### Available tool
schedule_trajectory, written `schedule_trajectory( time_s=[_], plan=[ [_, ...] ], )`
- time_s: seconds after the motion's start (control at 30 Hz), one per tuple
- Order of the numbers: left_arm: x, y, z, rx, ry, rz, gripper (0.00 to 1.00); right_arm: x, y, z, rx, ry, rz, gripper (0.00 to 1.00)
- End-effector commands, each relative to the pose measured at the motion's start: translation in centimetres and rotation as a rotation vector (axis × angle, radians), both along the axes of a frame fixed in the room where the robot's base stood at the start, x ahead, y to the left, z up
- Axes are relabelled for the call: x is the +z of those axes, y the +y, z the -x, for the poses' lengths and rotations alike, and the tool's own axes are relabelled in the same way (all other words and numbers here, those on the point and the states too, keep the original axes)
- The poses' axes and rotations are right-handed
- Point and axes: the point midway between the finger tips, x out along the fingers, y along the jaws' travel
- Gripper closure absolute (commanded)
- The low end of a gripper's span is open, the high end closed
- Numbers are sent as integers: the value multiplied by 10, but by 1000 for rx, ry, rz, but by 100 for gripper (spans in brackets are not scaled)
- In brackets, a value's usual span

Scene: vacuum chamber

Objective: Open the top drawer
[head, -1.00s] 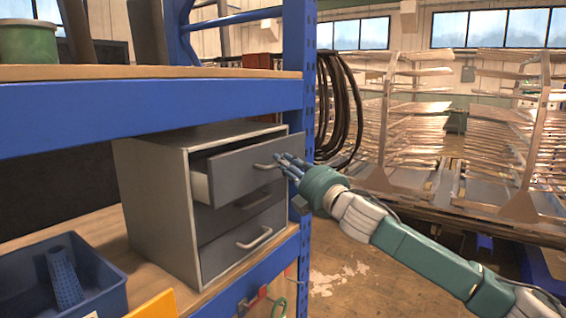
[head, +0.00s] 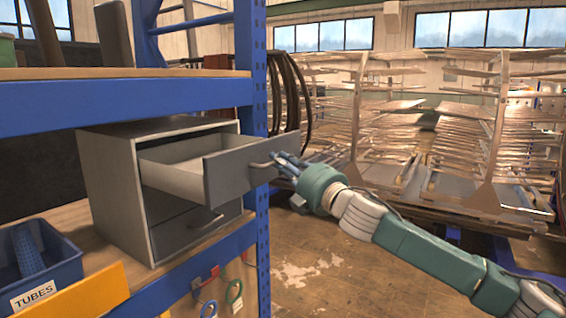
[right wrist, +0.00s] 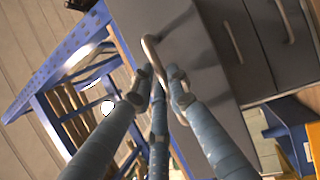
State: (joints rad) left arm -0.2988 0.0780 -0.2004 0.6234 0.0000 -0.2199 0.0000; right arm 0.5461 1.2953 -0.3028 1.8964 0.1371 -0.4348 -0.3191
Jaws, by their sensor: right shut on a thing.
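A grey cabinet (head: 112,196) with several drawers stands on the wooden shelf of a blue rack. Its top drawer (head: 226,179) is pulled well out, and its empty-looking inside shows in the head view. My right gripper (head: 277,162) is shut on the top drawer's handle (head: 262,164) at the front panel. In the right wrist view the fingers (right wrist: 158,82) close around the curved metal handle (right wrist: 151,50). The lower drawer (head: 186,229) is shut. My left gripper does not show in the head view.
A blue bin (head: 62,262) labelled TUBES sits at the shelf's front left, beside a yellow bin (head: 85,296). A blue rack upright (head: 251,90) stands just behind the open drawer. Open floor (head: 330,275) lies to the right.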

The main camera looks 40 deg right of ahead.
Motion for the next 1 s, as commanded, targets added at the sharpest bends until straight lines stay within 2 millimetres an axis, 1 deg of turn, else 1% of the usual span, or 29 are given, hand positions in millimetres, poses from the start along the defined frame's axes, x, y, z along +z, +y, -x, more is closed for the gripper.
schedule_trajectory(
  time_s=[0.37, 0.4, 0.47, 0.8, 1.0],
  plan=[
    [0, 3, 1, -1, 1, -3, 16, -1, 1, 0, 2, 1, -2, 100],
    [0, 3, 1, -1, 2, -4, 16, -1, 1, 0, 2, 1, -2, 77],
    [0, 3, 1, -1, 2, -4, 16, -1, 1, 0, 2, 1, -2, 65],
    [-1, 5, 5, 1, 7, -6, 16, 0, 0, 1, 0, 0, 0, 65],
    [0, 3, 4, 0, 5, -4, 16, -5, -2, 10, -4, 4, 0, 65]
  ],
)
